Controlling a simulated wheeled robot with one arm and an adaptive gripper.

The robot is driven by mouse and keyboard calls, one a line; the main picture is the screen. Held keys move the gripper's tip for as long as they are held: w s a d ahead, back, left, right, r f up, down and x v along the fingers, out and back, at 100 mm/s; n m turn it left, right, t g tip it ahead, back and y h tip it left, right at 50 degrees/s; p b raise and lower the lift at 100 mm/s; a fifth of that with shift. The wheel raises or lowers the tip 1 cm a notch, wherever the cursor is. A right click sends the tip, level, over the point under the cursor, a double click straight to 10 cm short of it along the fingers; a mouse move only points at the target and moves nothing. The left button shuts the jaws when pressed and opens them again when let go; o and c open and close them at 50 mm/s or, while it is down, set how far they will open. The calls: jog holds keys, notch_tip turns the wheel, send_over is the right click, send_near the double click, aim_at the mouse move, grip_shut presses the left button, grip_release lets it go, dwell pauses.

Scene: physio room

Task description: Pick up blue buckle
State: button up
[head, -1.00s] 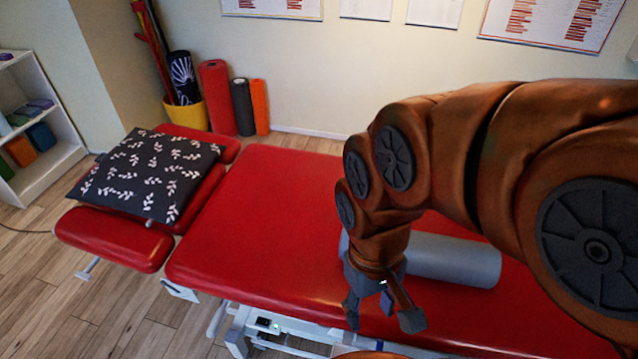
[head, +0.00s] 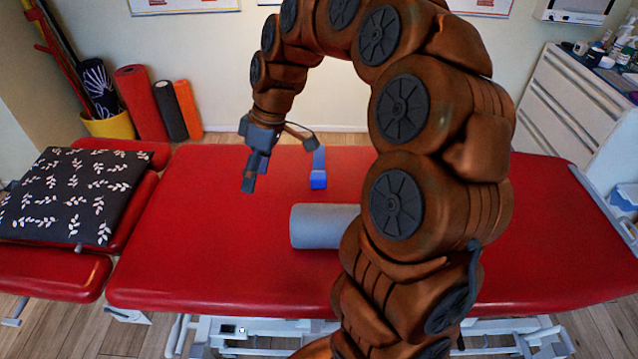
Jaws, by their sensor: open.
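A blue buckle (head: 319,181) lies on the red treatment table (head: 230,272), toward its far side. A lighter blue strap (head: 319,158) runs from it toward the back edge. My gripper (head: 278,166) is open and empty, above the table to the left of the buckle. Its fingers are spread and apart from the buckle. One finger points down and the other reaches right, near the far end of the strap. The exact height of the gripper above the table is hard to tell.
A grey roller (head: 318,227) lies in front of the buckle, partly hidden by my arm. A dark patterned pillow (head: 62,198) lies at the left. Rolled mats (head: 140,100) stand behind the table. A white drawer cabinet (head: 560,110) stands at the right.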

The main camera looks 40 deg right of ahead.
jog(key=w+d+f+n+t+b, duration=0.1)
jog(key=w+d+f, duration=0.4)
jog(key=w+d, duration=0.25)
jog(key=n+t+b, duration=0.1)
jog(key=b, duration=0.1)
send_over(320, 175)
jog(key=s+d, duration=0.1)
jog(key=d, duration=0.1)
jog(key=f, duration=1.1)
jog(key=shift+s+a+f, duration=0.1)
jog(key=shift+a+f, duration=0.15)
jog(key=shift+f, duration=0.15)
jog(key=shift+d+f, duration=0.1)
jog(key=shift+f, duration=0.15)
jog(key=shift+p+x, duration=1.1)
jog(key=shift+x, duration=2.55)
jog(key=shift+d, duration=0.2)
jog(key=shift+c, duration=0.2)
jog(key=c, duration=1.3)
jog(key=shift+o, duration=0.2)
